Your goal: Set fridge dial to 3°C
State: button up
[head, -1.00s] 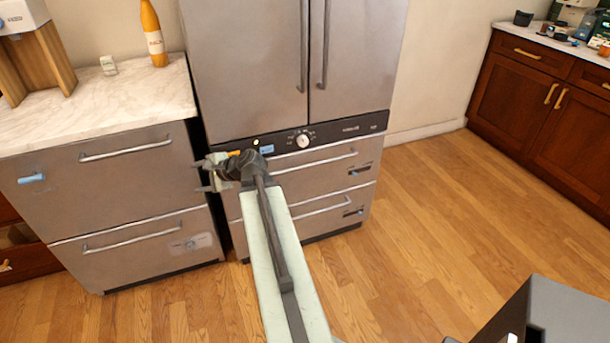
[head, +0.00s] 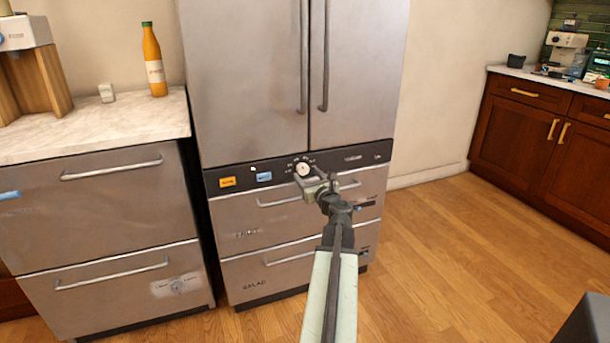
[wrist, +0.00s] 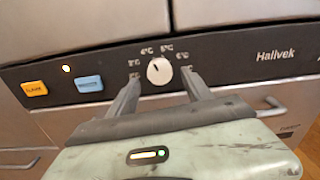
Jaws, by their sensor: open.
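The fridge dial (head: 303,169) is a round white knob on the dark control strip of the steel fridge. It also shows in the wrist view (wrist: 158,71), with °C marks in an arc around it. 4°C and 5°C seem to be at the top, 6°C at the right and lower values at the left, small and blurred. A small dark mark sits near the knob's top; its exact reading cannot be told. My gripper (wrist: 161,82) is open, with one finger on each side of the dial. I cannot tell whether the fingers touch it. It reaches up to the strip in the head view (head: 311,182).
An orange button (wrist: 35,88) and a blue button (wrist: 89,84) are left of the dial. A drawer handle (head: 275,200) runs just below the strip. A counter (head: 90,125) with an orange bottle (head: 153,60) stands left.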

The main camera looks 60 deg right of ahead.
aim_at(303, 169)
jog(key=x, duration=0.3)
jog(key=shift+a, duration=0.1)
jog(key=shift+c, duration=0.3)
jog(key=c, duration=1)
jog(key=shift+s+a, duration=0.1)
jog(key=shift+a, duration=0.1)
grip_shut()
jog(key=shift+d, duration=0.15)
jog(key=shift+n, duration=3.8)
